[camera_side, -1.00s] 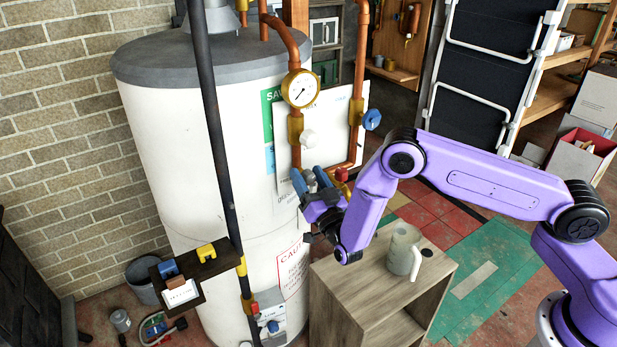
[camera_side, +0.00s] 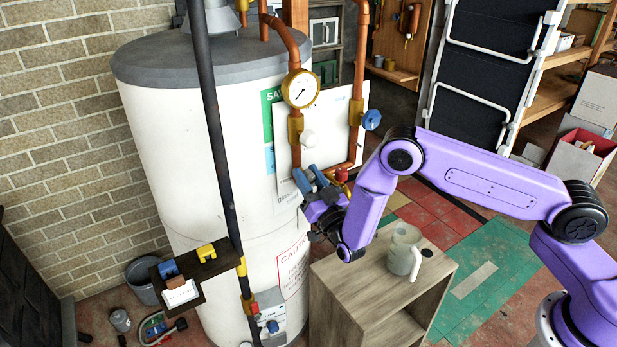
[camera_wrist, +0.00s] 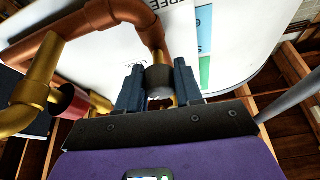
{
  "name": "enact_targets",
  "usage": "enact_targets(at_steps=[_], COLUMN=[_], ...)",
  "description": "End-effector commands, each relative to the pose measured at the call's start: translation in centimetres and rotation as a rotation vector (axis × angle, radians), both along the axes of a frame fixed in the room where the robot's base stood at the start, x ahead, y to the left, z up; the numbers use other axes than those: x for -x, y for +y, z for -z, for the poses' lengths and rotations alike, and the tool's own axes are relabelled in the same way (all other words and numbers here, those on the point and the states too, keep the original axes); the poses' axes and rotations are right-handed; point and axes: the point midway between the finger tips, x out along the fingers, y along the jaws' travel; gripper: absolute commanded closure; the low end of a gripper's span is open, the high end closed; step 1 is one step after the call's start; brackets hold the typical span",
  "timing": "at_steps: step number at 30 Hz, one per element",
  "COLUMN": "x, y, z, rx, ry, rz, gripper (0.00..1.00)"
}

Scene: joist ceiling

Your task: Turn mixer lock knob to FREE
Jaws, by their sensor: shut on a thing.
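My gripper (camera_side: 308,175) is at the pipework on the front of the white tank (camera_side: 175,150), below the brass gauge. In the wrist view its two blue-grey fingers (camera_wrist: 159,84) are closed on the sides of a dark grey round knob (camera_wrist: 160,76), which I take for the mixer lock knob. In the side view the fingers and pipes hide this knob. Part of a label reading "FREE" (camera_wrist: 167,4) shows at the top edge of the wrist view. The knob's exact angle cannot be read.
A red-handled valve (camera_side: 341,174) sits just right of my fingers. Copper pipes (camera_side: 357,100) and a gauge (camera_side: 300,88) are above. A wooden cabinet (camera_side: 345,280) with a pale jug (camera_side: 402,253) stands below the arm. A black pole (camera_side: 208,100) is left.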

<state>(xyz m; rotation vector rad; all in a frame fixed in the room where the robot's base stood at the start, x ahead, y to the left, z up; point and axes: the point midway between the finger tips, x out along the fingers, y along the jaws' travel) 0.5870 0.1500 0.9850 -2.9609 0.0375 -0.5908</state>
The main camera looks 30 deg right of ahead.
Motion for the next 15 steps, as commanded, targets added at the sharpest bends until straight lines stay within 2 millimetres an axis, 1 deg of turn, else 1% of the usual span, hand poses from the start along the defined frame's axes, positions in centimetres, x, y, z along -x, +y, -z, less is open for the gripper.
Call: enact_targets(at_steps=[15], x=[0.05], y=[-0.11], z=[0.16], rx=[0.455], ry=[0.006], rz=[0.0], gripper=[0.95])
